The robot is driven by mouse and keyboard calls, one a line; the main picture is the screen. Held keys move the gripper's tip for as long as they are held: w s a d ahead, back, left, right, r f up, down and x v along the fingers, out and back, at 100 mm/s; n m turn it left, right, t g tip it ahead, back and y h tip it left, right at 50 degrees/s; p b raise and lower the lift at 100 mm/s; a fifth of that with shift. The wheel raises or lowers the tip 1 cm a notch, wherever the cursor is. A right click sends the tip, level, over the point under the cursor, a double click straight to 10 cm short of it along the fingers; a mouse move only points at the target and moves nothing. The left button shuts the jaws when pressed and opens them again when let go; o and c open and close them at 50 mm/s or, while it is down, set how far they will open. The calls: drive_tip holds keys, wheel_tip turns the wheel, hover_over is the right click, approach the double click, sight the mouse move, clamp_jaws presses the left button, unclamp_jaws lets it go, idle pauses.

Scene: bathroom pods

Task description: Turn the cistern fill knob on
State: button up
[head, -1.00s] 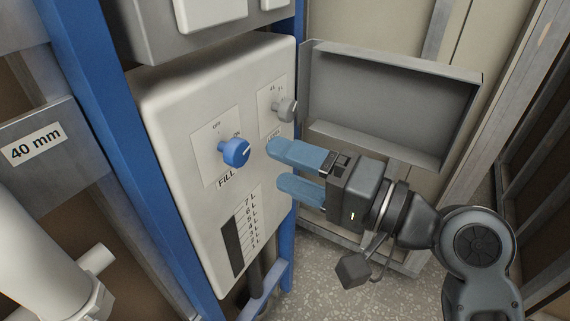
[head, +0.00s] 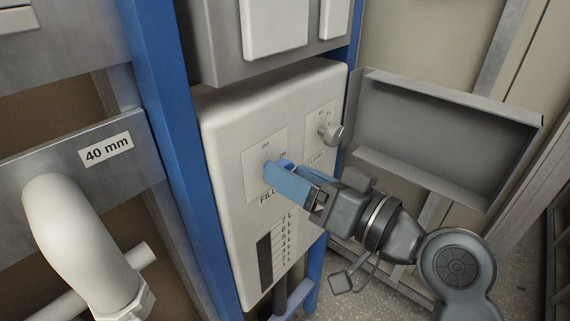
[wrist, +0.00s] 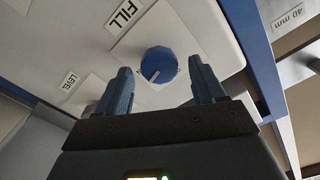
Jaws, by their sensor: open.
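The blue fill knob (wrist: 158,64) is on a white panel, above the FILL label as seen in the head view. My gripper (wrist: 161,78) is open, with one finger on each side of the knob in the wrist view and the knob showing in the gap near the tips. Contact is not clear. In the head view my gripper (head: 272,176) covers nearly all of the knob and part of the ON mark. The white cistern panel (head: 225,145) stands upright.
A grey level knob (head: 331,133) sits right of the fill knob, near my gripper. A grey open tray-like flap (head: 435,130) stands to the right. Blue posts (head: 165,110) flank the panel. A white pipe (head: 85,235) is at the lower left.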

drive_tip(key=shift+x, duration=1.3)
drive_tip(key=shift+c, duration=0.5)
